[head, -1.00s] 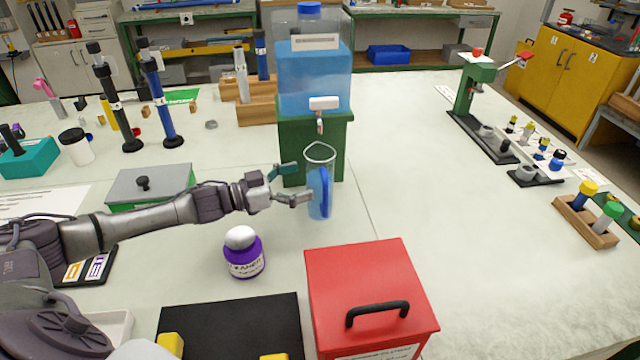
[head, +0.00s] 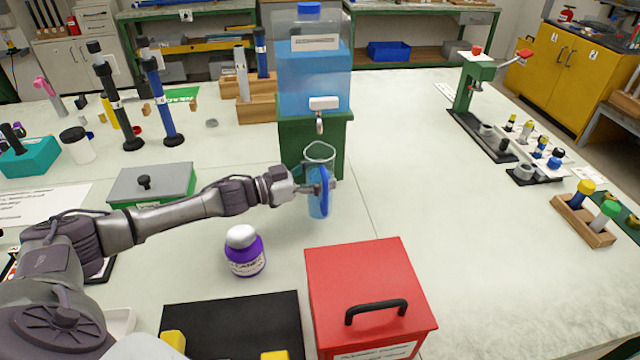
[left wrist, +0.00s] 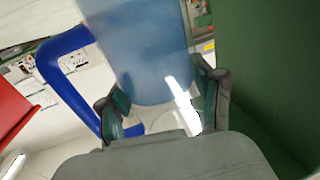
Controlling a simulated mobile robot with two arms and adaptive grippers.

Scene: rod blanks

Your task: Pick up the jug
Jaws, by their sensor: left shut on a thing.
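The jug (head: 319,205) is clear with blue liquid in it and a blue handle. It stands upright on the table in front of the green stand, under the tap of the large water tank. My left gripper (head: 312,186) reaches it from the left and is shut on it at about mid height. In the left wrist view the jug (left wrist: 143,55) fills the space between the two fingers (left wrist: 165,108), with the blue handle on the left. Part of the jug is hidden by the handle and fingers. My right gripper is not in view.
The water tank (head: 313,75) sits on the green stand (head: 336,135) right behind the jug. A red box (head: 365,265) is in front. A purple-labelled jar (head: 245,255) and a green-sided box (head: 150,184) lie near my left arm.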

